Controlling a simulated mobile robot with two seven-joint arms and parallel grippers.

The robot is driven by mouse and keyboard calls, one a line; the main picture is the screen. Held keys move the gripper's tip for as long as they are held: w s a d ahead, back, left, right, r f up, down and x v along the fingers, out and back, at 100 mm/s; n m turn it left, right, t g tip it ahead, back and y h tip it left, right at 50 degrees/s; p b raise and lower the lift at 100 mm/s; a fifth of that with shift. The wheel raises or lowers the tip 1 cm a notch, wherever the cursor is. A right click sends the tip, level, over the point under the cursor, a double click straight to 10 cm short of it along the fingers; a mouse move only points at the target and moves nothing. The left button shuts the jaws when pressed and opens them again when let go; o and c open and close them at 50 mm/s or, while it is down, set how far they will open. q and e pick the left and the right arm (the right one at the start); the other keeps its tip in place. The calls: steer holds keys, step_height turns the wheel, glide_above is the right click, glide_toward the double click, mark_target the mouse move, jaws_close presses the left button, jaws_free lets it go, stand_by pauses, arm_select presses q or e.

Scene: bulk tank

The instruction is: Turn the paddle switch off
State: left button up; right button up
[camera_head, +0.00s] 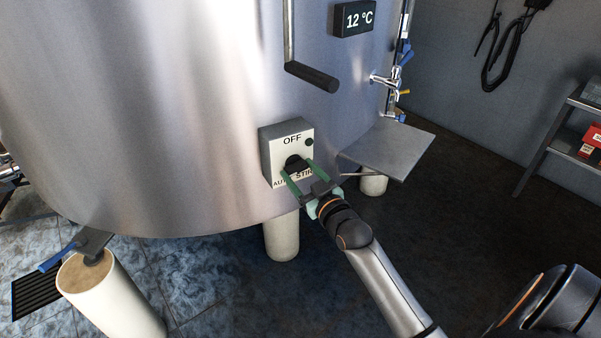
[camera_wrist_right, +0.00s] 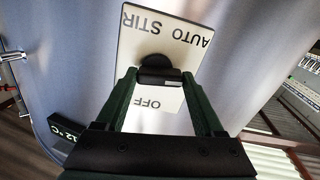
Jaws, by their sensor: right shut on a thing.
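The paddle switch (camera_head: 296,161) is a black knob on a pale square switch box (camera_head: 270,150) on the steel tank wall. The box is marked OFF at the top, with AUTO and STIR along the bottom. My right gripper (camera_head: 297,168) reaches it from below right, with its green fingers on either side of the knob. In the right wrist view, the box is upside down and the black paddle (camera_wrist_right: 158,76) sits between the fingertips, gripped. The fingers partly cover the lower labels in the head view. Which label the paddle points to is unclear. My left gripper is not in view.
A small metal shelf (camera_head: 393,150) juts out to the right, near the taps (camera_head: 388,80). The tank stands on pale legs (camera_head: 281,238). The floor at lower centre looks clear.

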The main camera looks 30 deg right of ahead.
steer(key=c, duration=0.5)
